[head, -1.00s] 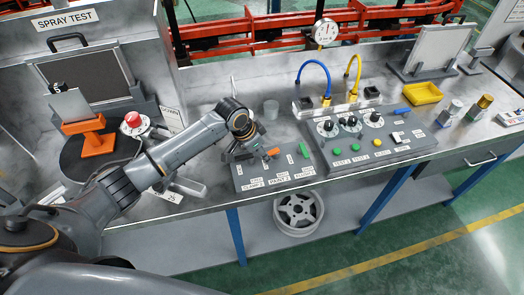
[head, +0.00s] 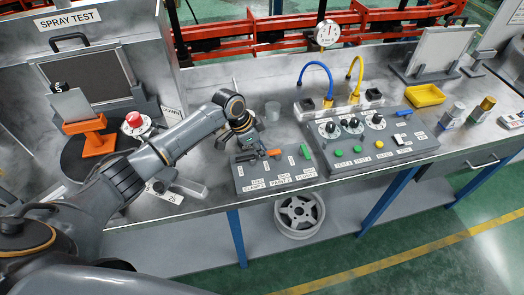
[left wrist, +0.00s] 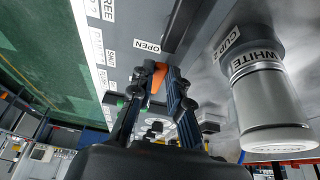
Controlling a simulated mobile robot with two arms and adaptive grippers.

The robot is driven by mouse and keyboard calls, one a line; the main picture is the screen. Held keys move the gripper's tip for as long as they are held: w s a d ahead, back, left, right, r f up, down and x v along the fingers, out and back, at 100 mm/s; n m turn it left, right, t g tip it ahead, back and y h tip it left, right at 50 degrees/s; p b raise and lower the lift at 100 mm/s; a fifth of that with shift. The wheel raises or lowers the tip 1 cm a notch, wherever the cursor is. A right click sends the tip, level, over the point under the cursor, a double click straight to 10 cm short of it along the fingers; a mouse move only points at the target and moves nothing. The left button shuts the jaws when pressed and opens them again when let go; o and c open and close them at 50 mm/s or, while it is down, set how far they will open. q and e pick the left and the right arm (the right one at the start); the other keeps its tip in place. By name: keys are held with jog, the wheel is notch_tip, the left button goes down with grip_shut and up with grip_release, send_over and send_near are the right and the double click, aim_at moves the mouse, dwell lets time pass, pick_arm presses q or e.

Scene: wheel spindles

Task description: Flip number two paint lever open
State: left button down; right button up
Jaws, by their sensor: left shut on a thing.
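The orange lever (head: 273,152) stands on the small left control panel (head: 281,187), above the label that reads PAINT 2. In the left wrist view the orange lever (left wrist: 158,79) sits between the fingertips of my left gripper (left wrist: 160,74), which is shut on it. In the head view my left gripper (head: 262,151) reaches down to the panel from the upper left and partly covers its left side. An OPEN label (left wrist: 147,46) shows close to the lever in the left wrist view. My right gripper is not in view.
A green lever (head: 304,151) stands right of the orange one. A larger panel (head: 372,158) with dials and buttons adjoins on the right. A cup (head: 272,111) stands behind the panel; a cylinder labelled WHITE (left wrist: 268,102) is close beside the gripper in the wrist view.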

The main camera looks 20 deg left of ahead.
pick_arm(q)
jog(key=c, duration=1.3)
grip_release()
jog(key=shift+r, duration=0.1)
jog(key=v, duration=1.1)
jog(key=shift+s+a+r, duration=0.1)
jog(key=shift+a+r, duration=0.1)
jog(key=shift+r, duration=0.15)
